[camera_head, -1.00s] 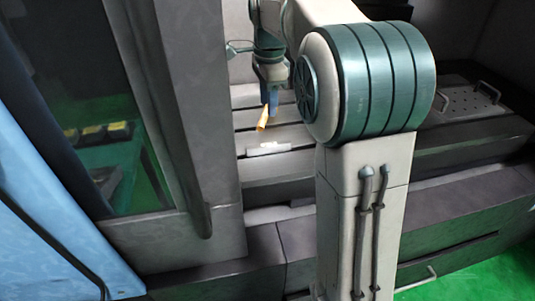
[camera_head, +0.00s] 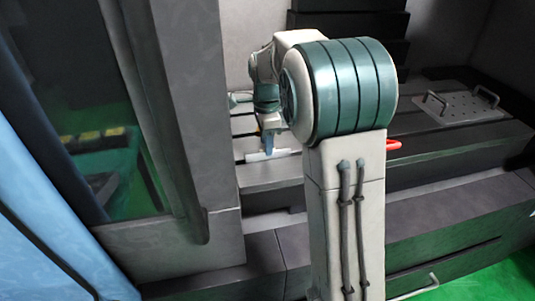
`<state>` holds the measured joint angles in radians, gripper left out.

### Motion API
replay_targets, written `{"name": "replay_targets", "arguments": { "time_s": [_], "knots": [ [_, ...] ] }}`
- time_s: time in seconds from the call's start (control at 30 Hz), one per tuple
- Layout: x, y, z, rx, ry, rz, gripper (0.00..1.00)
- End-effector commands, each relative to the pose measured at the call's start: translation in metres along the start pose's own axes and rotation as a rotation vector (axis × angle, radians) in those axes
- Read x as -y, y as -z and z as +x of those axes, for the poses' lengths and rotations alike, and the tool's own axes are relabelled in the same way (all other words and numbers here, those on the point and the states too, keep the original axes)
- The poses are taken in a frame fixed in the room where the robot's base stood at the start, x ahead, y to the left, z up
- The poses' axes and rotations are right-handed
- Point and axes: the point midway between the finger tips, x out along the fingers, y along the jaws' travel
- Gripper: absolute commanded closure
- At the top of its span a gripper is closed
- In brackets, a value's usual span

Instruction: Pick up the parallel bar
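A pale, silvery bar (camera_head: 282,153), which looks like the parallel bar, lies on the dark slotted bed (camera_head: 262,180) of the machine, left of my arm's large teal joint. My gripper (camera_head: 267,148) points down with its blue finger at the middle of the bar, overlapping it in the picture. The gripper is small and seen from behind. I cannot tell whether its fingers are open or shut, or whether they touch the bar.
A perforated plate with two handles (camera_head: 462,106) sits on the bed at the right. A red object (camera_head: 393,145) shows just right of my arm. The grey machine column (camera_head: 170,110) stands close on the left. Dark stacked blocks (camera_head: 350,22) rise behind.

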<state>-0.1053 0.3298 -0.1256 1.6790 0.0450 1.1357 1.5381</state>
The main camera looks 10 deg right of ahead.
Motion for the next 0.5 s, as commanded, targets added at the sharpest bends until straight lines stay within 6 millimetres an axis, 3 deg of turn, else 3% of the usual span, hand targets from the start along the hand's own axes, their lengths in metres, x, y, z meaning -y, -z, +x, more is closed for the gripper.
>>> {"name": "replay_targets", "arguments": {
  "time_s": [0.2, 0.47, 0.5],
  "knots": [
    [-0.002, 0.002, 0.027, 0.0, -0.001, 0.0, 0.6],
    [-0.001, 0.002, 0.029, 0.0, 0.001, 0.0, 0.6],
    [-0.001, 0.002, 0.029, 0.0, 0.001, 0.0, 0.71]
  ]
}}
